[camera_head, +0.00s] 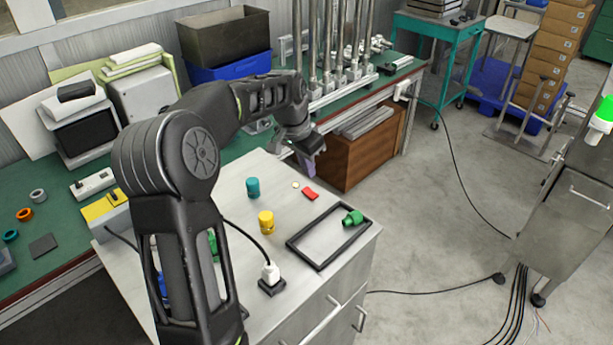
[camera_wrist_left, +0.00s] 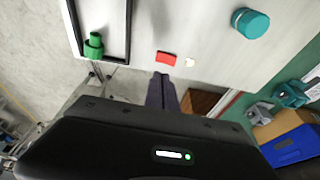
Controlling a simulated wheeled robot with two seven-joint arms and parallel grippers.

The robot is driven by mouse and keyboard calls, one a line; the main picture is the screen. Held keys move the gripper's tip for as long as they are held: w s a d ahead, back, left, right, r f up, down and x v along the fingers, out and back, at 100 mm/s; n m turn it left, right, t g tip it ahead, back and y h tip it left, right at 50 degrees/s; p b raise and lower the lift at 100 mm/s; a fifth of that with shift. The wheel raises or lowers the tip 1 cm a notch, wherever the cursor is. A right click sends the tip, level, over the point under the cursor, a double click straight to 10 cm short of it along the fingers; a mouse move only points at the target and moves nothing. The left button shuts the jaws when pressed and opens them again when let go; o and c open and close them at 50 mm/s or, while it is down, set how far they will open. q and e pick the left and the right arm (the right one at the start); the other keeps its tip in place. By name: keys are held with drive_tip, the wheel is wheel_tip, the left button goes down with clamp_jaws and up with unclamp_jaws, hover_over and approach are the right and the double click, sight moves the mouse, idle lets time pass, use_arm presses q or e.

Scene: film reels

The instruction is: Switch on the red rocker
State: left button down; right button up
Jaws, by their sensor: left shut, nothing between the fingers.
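The red rocker (camera_head: 309,193) is a small red block on the light grey cabinet top, with a small cream-coloured spot beside it. In the left wrist view the rocker (camera_wrist_left: 166,58) lies just beyond my fingertips. My left gripper (camera_head: 310,168) reaches over the far edge of the cabinet top, behind the rocker in the head view. Its fingers (camera_wrist_left: 162,78) are closed together and empty, with a gap in the picture between them and the rocker. I cannot tell which way the rocker is tilted. My right gripper is not in view.
A teal knob (camera_head: 253,187), a yellow knob (camera_head: 266,222) and a black frame (camera_head: 292,244) with a green knob (camera_head: 352,217) surround the rocker. A white plug (camera_head: 270,272) with a cable stands nearer. A brown wooden box (camera_head: 352,160) lies beyond the cabinet.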

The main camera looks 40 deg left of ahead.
use_arm(q)
wheel_tip(320, 180, up, 6)
drive_tip(key=s+d+b, duration=0.1)
drive_tip(key=s, duration=0.1)
drive_tip(key=shift+d, duration=0.4)
